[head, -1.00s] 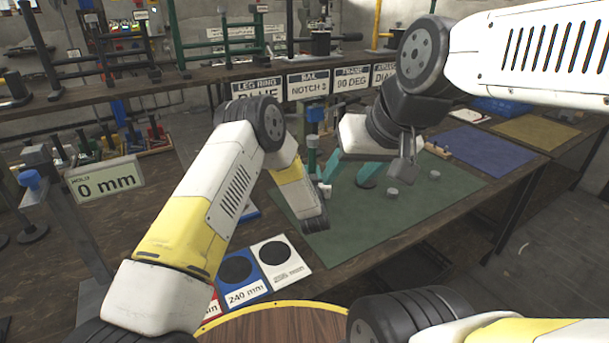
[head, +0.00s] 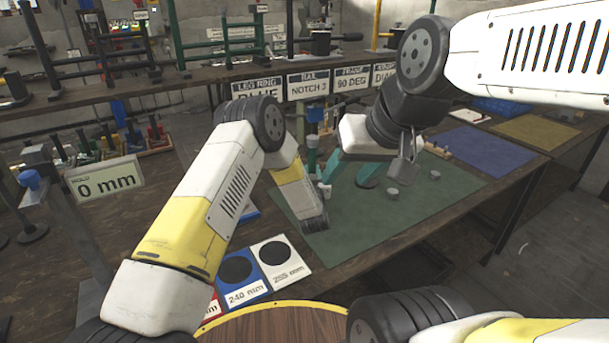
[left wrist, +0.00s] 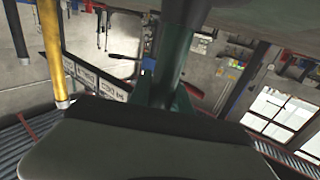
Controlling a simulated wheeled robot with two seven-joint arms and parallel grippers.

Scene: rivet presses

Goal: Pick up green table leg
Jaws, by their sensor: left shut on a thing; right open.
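A green table leg (left wrist: 172,62) rises from the dark jaws of my left gripper (left wrist: 160,115) in the left wrist view, with a wide flat end at the top edge. My left gripper is shut on it. In the head view my left gripper (head: 323,190) is mostly hidden behind my forearm, and a short green upright (head: 311,152) shows just above it. My right gripper (head: 403,172) is open and empty above the green mat. Slanted teal bars (head: 370,172) stand just left of it.
The green mat (head: 430,205) holds small grey discs (head: 391,193). Blue and tan mats lie to the right. A 0 mm display (head: 105,182) stands at left. Marked tiles (head: 280,262) lie in front. A back shelf carries green frames (head: 222,40) and signs (head: 307,86).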

